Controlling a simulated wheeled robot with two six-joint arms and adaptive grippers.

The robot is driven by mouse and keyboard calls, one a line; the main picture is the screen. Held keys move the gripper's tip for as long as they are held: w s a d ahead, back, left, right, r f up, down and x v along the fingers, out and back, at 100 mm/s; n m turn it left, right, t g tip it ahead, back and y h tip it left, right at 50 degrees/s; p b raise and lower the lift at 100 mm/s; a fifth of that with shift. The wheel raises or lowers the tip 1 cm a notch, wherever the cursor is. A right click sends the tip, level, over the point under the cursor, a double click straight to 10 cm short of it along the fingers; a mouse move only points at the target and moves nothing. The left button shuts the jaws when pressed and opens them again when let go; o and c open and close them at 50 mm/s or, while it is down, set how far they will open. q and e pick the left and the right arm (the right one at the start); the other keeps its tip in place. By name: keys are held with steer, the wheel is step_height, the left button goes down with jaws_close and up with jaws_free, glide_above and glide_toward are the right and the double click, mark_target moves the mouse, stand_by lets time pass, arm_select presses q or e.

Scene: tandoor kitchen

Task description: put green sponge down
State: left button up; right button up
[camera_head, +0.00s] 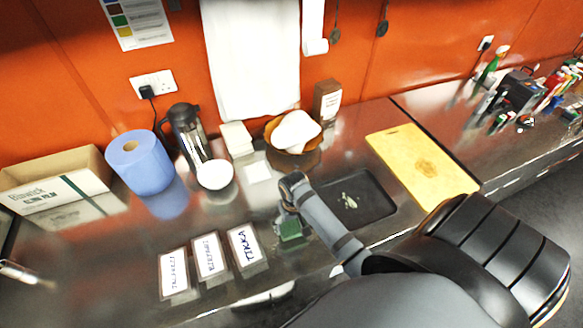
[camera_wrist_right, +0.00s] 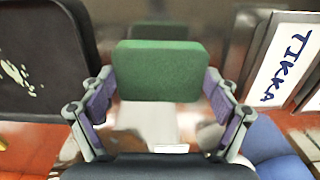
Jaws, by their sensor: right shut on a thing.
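The green sponge (camera_head: 291,232) is in my right gripper (camera_head: 288,212), just left of the black tray and right of the TIKKA-labelled container. In the right wrist view the sponge (camera_wrist_right: 158,70) sits between the two fingers (camera_wrist_right: 158,105), which press its sides. My arm partly hides the sponge in the head view. I cannot tell whether its underside touches the steel counter (camera_head: 215,305). My left gripper is not in view.
The black tray (camera_head: 376,207) holds small pale scraps. Labelled containers (camera_head: 247,250) stand left of the sponge. Behind are a white bowl (camera_head: 214,174), a blue paper roll (camera_head: 140,163) and a flask (camera_head: 187,135). A yellow board (camera_head: 420,165) lies at the right.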

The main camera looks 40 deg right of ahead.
mark_target(292, 225)
steer(key=shift+w+a+f, duration=0.1)
steer(key=shift+w+f, duration=0.15)
steer(key=shift+f, duration=0.1)
steer(key=shift+f+p, duration=0.3)
steer(key=shift+f, duration=1.25)
steer(key=o, duration=1)
steer(key=shift+f, duration=0.1)
step_height(292, 225, up, 12)
steer(key=shift+r+b, duration=0.15)
steer(key=shift+b, duration=0.75)
